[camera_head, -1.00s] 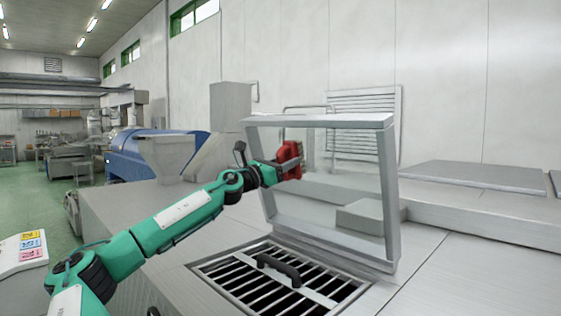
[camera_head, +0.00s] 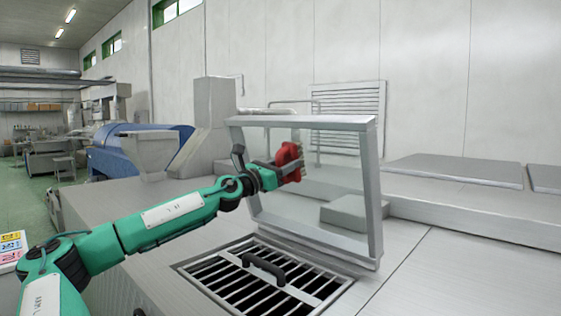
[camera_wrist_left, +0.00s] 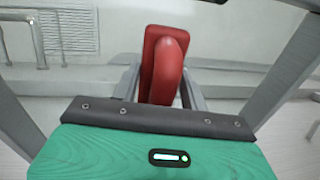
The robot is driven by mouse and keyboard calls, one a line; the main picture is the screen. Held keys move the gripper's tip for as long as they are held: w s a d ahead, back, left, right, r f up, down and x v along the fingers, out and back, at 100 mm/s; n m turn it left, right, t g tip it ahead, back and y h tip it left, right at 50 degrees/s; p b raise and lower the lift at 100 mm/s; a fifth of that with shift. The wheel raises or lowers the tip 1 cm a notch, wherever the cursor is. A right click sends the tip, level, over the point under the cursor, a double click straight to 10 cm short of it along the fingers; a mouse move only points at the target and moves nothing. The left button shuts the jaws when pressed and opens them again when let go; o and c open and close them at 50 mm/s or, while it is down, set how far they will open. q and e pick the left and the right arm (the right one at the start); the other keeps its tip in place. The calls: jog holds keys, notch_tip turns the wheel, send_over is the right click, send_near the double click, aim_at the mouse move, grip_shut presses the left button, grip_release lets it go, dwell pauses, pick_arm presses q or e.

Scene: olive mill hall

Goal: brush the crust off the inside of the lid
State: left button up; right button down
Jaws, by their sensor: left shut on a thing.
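The lid (camera_head: 371,190) stands raised, a grey metal frame around a clear pane, hinged behind a barred opening. My left gripper (camera_head: 290,172) is shut on a red brush (camera_head: 289,154) in front of the pane's upper left part. The red back of the brush (camera_wrist_left: 165,65) shows between the fingers in the left wrist view, and it hides the bristles. I cannot tell whether the bristles touch the pane. I make out no crust on the pane. My right gripper is out of view.
A grey hopper (camera_head: 150,150) and blue machine (camera_head: 110,155) stand at the left.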

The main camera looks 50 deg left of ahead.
pick_arm(q)
jog(key=d+p, duration=0.3)
jog(key=shift+w+d+r, duration=0.2)
jog(key=shift+d+r, duration=0.1)
jog(key=shift+d, duration=0.1)
jog(key=d+p, duration=0.5)
jog(key=shift+w+d+f, duration=0.2)
jog(key=shift+w+f, duration=0.1)
